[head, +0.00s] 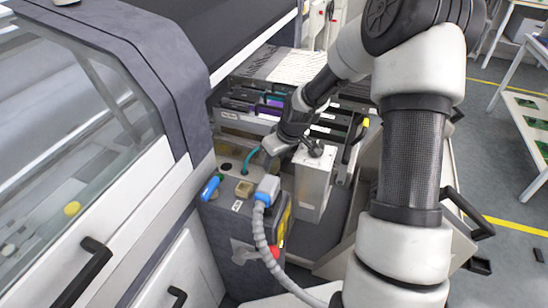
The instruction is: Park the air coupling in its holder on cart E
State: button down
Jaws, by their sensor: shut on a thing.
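My gripper (272,147) is low in the middle of the head view, above the cart's grey connector panel. It is shut on the air coupling, which is mostly hidden by the fingers. A thin teal hose (249,159) curves from the panel up to the fingertips. The panel front (222,222) belongs to a feeder cart docked against the machine. A pale box (314,182) with a dark fitting on top stands just right of my gripper. I cannot pick out the coupling's holder for certain, and no cart letter is readable.
On the panel are a blue connector (210,187) and a grey-blue plug (267,189) with a thick corrugated hose (262,237). Feeders with purple parts (265,103) lie behind. The machine's cover (75,90) closes off the left. Open floor (505,190) shows at right.

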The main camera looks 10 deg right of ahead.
jog(key=shift+r+n+g+y+p, duration=0.2)
jog(key=shift+n+y+p, duration=0.1)
jog(key=shift+n+p, duration=0.5)
jog(key=shift+r+n+g+y+p, duration=0.1)
jog(key=shift+r+n+y+p, duration=0.15)
jog(key=shift+n+p, duration=0.55)
jog(key=shift+n+g+y+p, duration=0.4)
jog(key=shift+n+p, duration=0.25)
jog(key=shift+n, duration=0.65)
jog(key=shift+f+b, duration=0.5)
jog(key=shift+f, duration=0.15)
jog(key=shift+r, duration=0.15)
jog(key=shift+a, duration=0.1)
